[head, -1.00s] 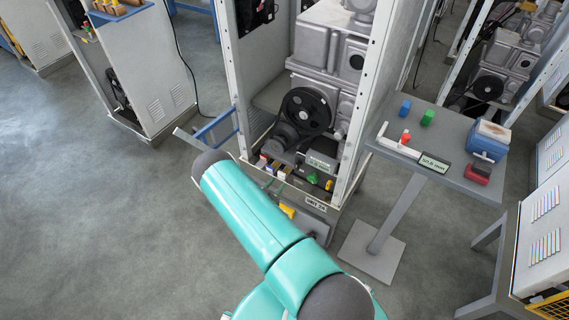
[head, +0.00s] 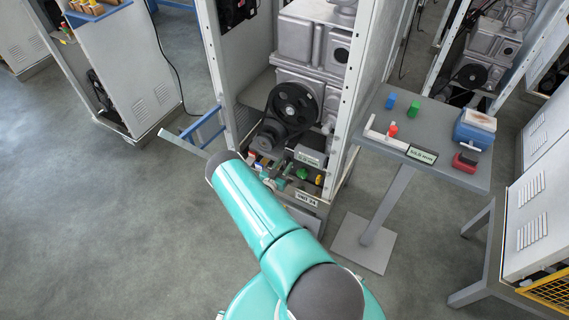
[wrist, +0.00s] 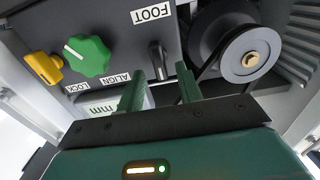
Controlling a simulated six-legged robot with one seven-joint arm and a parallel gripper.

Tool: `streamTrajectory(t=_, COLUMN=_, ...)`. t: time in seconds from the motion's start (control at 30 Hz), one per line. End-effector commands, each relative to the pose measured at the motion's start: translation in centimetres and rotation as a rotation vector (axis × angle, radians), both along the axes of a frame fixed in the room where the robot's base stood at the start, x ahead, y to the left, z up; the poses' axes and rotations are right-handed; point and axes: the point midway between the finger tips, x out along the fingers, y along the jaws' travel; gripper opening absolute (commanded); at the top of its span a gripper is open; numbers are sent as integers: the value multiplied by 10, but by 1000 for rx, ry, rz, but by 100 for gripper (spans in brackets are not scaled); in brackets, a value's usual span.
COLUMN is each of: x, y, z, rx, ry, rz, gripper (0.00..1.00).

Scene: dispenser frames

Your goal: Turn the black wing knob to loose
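The black wing knob (wrist: 158,60) is on the dark panel in the wrist view, below the FOOT label (wrist: 151,14). Its narrow wing points roughly up and down in the picture. My gripper (wrist: 160,80) is open, with one green finger on each side of the knob's lower end. I cannot tell whether the fingers reach around the wing or stop short of it. No contact shows. In the head view, my arm hides most of the gripper, and I cannot make out the black knob there.
A green knob (wrist: 88,55) with LOCK and ALIGN labels and a yellow knob (wrist: 43,67) sit left of the black knob. A pulley with a belt (wrist: 245,55) is close on the right. Frame posts (head: 355,90) flank the unit; a side table (head: 440,165) stands right.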

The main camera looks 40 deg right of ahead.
Motion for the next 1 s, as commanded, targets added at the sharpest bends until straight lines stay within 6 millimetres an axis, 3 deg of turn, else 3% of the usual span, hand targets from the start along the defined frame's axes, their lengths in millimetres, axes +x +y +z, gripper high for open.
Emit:
streamTrajectory(t=0.13, x=6, y=-12, z=0, rx=0, ry=-1, rz=1, gripper=35)
streamTrajectory(t=0.4, x=6, y=-13, z=0, rx=1, ry=0, rz=2, gripper=35)
streamTrajectory(t=0.43, x=6, y=-13, z=0, rx=1, ry=0, rz=2, gripper=34)
streamTrajectory(t=0.6, x=6, y=-13, z=0, rx=1, ry=0, rz=2, gripper=0)
streamTrajectory(t=1.0, x=7, y=-14, z=0, rx=-7, ry=24, rz=2, gripper=0)
